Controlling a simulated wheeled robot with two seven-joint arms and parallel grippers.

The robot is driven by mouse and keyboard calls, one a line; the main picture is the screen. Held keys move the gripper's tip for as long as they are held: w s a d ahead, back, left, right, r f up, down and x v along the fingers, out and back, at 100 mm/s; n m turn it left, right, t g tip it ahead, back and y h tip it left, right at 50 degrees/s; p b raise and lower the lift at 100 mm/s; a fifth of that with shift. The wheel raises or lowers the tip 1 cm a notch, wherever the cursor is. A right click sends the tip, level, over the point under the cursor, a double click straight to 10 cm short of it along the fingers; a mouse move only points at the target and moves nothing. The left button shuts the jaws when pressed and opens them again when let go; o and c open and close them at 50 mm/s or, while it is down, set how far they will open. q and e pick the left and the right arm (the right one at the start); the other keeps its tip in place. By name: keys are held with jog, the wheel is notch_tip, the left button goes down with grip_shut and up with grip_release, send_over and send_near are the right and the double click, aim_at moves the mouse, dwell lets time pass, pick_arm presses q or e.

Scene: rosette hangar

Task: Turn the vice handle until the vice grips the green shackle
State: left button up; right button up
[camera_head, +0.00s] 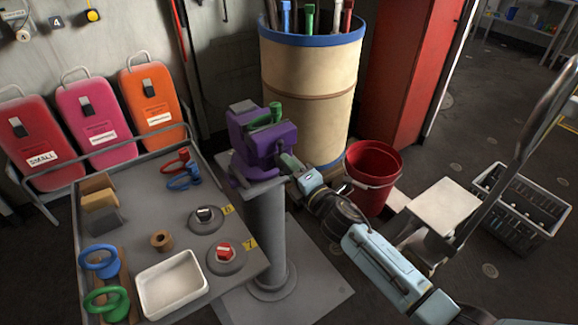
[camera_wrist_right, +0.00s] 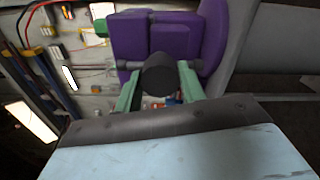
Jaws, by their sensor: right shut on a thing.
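The purple vice (camera_head: 258,140) stands on a grey pedestal (camera_head: 266,235) in the head view; its purple body also shows in the right wrist view (camera_wrist_right: 160,35). The green shackle (camera_head: 275,112) sits at the top of the vice, by the jaws. I cannot tell whether the jaws touch it. My right gripper (camera_head: 290,165) reaches the vice's front from the right. In the right wrist view its greenish fingers (camera_wrist_right: 160,88) are shut on the dark round end of the vice handle (camera_wrist_right: 159,74). The head view mostly hides the handle behind the gripper. My left gripper is out of view.
A tan barrel (camera_head: 310,90) stands behind the vice. A red bucket (camera_head: 373,175) stands close beside my right arm. A dark crate (camera_head: 515,215) is at the far right.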

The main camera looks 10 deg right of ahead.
jog(key=m+p, duration=0.4)
jog(key=m, duration=0.7)
jog(key=shift+w+r, duration=0.1)
jog(key=shift+r, duration=0.05)
jog(key=shift+m+p, duration=0.35)
jog(key=shift+m, duration=0.75)
jog(key=shift+a+f+m, duration=0.1)
jog(key=shift+f+m, duration=0.1)
jog(key=shift+m, duration=0.6)
